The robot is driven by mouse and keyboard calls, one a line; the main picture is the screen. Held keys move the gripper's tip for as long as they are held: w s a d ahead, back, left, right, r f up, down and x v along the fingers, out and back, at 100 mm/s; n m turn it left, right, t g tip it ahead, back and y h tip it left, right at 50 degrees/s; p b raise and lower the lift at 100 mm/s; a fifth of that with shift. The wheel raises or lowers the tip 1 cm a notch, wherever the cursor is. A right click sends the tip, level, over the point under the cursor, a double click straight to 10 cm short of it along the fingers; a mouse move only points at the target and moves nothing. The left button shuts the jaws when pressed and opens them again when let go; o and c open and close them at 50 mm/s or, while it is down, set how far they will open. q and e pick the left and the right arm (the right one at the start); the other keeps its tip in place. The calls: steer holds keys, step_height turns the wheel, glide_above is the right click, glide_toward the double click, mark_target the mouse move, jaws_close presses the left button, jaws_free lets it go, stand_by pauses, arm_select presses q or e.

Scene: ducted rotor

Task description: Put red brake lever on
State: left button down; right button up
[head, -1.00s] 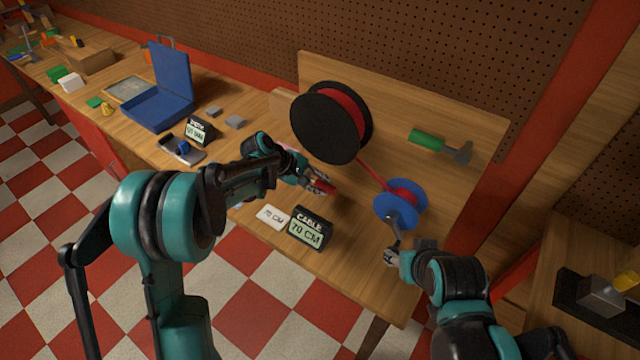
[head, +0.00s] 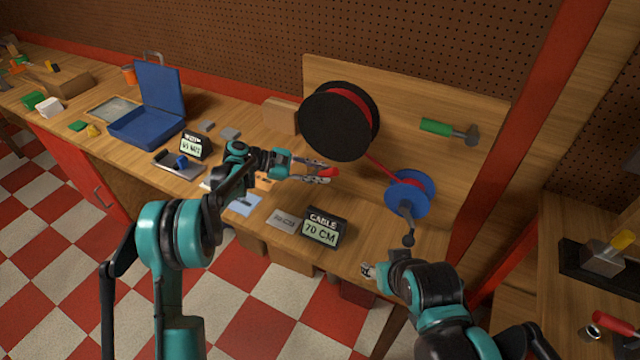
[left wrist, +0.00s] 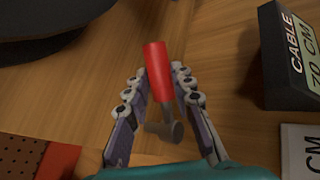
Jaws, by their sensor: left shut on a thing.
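The red brake lever (head: 328,172), a red cylindrical handle with a grey metal crosspiece, is in my left gripper (head: 322,173), in front of the large black reel. In the left wrist view, the lever (left wrist: 157,72) points away between the two fingers of my left gripper (left wrist: 158,82), its grey end nearer the palm. A green-handled lever (head: 436,127) with a grey head is on the upright wooden board (head: 480,100). My right gripper (head: 370,271) is near the table's front edge, below the crank; its finger opening is too small to tell.
The black reel (head: 328,125) of red cable feeds the blue spool (head: 420,207) with its crank (head: 408,238). A cable display (head: 323,229) reading 70 CM stands at the front edge. A blue case (head: 160,92) stands open left. A red-handled object (head: 614,322) lies lower right.

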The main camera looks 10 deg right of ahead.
arm_select(q)
steer(key=shift+w+a+r+n+g+h+b, duration=0.35)
steer(key=shift+a+h+b, duration=0.2)
steer(key=shift+h, duration=0.3)
steer(key=shift+w+a+r+n+g+h+b, duration=0.2)
steer(key=shift+a+n+h+b, duration=0.25)
steer(key=shift+h, duration=0.4)
steer(key=shift+w, duration=0.1)
steer(key=c, duration=1.3)
jaws_free()
steer(key=a, duration=1.2)
steer(key=shift+w+r, duration=0.25)
steer(key=shift+w, duration=0.05)
